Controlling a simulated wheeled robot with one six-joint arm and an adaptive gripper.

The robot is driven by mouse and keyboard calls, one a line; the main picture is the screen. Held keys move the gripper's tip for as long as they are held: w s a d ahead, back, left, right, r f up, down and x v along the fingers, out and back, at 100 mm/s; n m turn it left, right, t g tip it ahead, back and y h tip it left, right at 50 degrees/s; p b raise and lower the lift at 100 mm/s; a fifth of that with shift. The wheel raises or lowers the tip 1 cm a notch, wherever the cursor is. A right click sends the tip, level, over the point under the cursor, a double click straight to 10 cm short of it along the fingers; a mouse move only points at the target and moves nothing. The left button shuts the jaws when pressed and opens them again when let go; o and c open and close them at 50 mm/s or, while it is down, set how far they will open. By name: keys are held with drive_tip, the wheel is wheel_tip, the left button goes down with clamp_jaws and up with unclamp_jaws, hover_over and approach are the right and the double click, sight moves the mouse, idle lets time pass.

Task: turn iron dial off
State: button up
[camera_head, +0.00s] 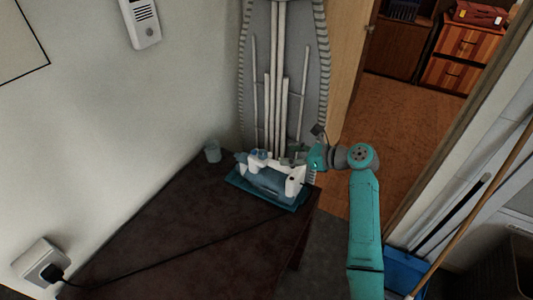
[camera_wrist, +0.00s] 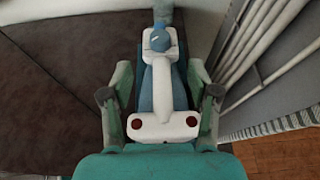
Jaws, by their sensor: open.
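The iron (camera_head: 268,180), white and blue, rests on a blue base (camera_head: 240,183) at the far end of the dark table. In the wrist view the iron (camera_wrist: 163,122) lies centred, with two dark red spots on its near white end. A round blue dial (camera_wrist: 160,39) shows on its top, farther from the camera. My gripper (camera_wrist: 160,82) is open, with one finger on each side of the iron's white body. Whether the fingers touch it cannot be told. In the head view my gripper (camera_head: 299,153) is at the iron's far right side, and its fingertips are small and partly hidden.
A small cup (camera_head: 212,151) stands by the wall on the table (camera_head: 175,235). A black cord runs across the table to the wall socket (camera_head: 42,262). An upright ironing board (camera_head: 283,75) stands just behind the iron. The table's near part is clear.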

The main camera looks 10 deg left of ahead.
sight(264, 153)
drive_tip(key=x, duration=0.9)
drive_tip(key=shift+w+a+f, duration=0.1)
drive_tip(key=shift+a+f, duration=0.05)
drive_tip(key=shift+a, duration=0.1)
drive_tip(key=shift+c, duration=0.3)
clamp_jaws()
